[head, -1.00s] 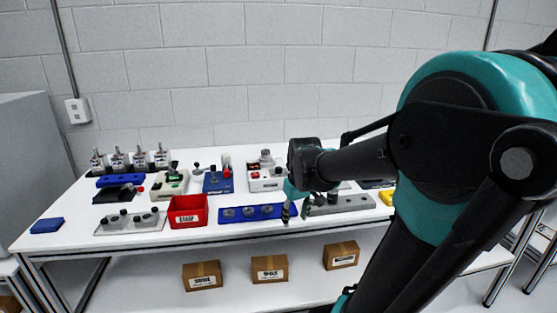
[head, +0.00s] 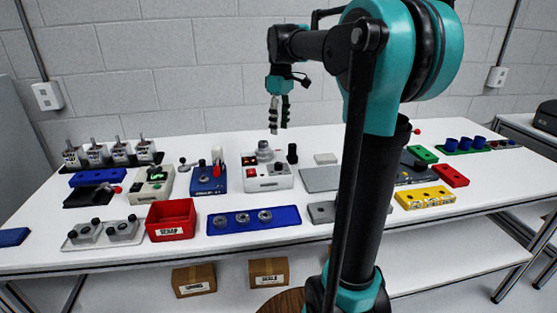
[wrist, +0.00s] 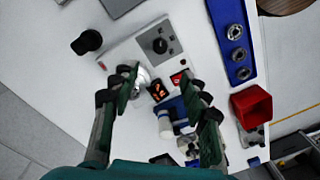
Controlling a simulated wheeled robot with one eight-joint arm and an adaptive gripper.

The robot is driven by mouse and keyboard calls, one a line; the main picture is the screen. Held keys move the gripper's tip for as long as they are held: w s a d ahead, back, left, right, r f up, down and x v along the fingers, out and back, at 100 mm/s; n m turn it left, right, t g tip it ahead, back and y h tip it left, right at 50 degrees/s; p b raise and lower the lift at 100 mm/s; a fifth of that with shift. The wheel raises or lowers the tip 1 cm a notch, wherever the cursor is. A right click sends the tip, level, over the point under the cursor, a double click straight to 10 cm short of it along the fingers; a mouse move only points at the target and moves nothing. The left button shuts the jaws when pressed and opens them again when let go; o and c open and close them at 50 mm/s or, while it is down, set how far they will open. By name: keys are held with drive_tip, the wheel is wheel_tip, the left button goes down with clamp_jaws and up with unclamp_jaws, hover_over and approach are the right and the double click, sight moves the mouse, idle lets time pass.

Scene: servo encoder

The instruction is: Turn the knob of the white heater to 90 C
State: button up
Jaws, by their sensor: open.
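The white heater (head: 282,181) stands mid-table in the head view, with a round metal piece (head: 264,153) on top. In the wrist view, the heater (wrist: 130,53) shows a black knob (wrist: 160,45), a lit orange-red display (wrist: 157,91) and a red switch (wrist: 178,77). The knob's setting is too small to read. My gripper (head: 279,128) points down, open and empty, in the air above the heater. In the wrist view my gripper (wrist: 160,82) has a finger on each side of the display; the knob lies beyond the fingertips. The left finger partly hides the metal piece.
A black knobbed post (head: 292,152) stands behind the heater. A blue device (head: 208,182) is to its left and a grey plate (head: 319,180) to its right. A blue tray with rings (head: 285,215) and a red bin (head: 170,219) lie in front.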

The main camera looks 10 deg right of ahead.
sight(278, 163)
drive_tip(key=f, duration=1.3)
drive_tip(key=shift+s+a+f, duration=0.15)
drive_tip(key=shift+s+a, duration=0.05)
drive_tip(key=shift+s, duration=0.1)
drive_tip(key=shift+c, duration=0.5)
clamp_jaws()
